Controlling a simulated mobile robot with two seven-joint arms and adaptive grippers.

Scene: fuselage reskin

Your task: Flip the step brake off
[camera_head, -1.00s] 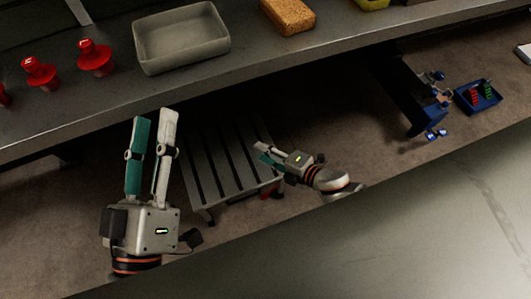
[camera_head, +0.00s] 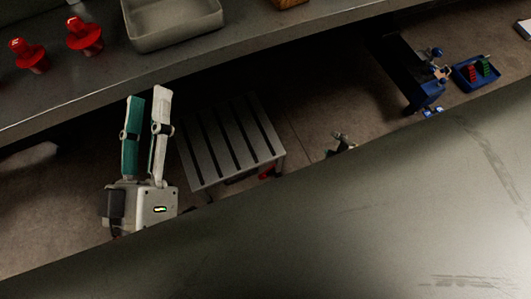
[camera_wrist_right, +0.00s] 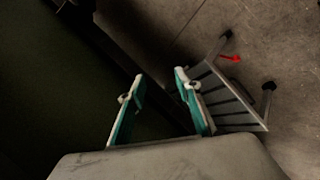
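The step (camera_head: 230,140) is a grey slatted stool on the floor below the shelf. A small red part, seemingly its brake lever (camera_head: 268,172), shows by its near right leg. In the right wrist view the step (camera_wrist_right: 232,110) is seen at an angle, with the red lever (camera_wrist_right: 231,58) beyond the fingers. My right gripper (camera_wrist_right: 160,75) is open and empty, apart from the lever; in the head view only a small piece of what seems to be it shows, right of the step. My left gripper (camera_head: 149,94) is open and empty, left of the step.
The shelf above holds a grey bin (camera_head: 172,22) and red knobbed parts (camera_head: 85,36). A blue tray (camera_head: 476,73) lies at right near a dark blue stand (camera_head: 405,70). A pale surface (camera_head: 370,230) fills the foreground and hides the floor there.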

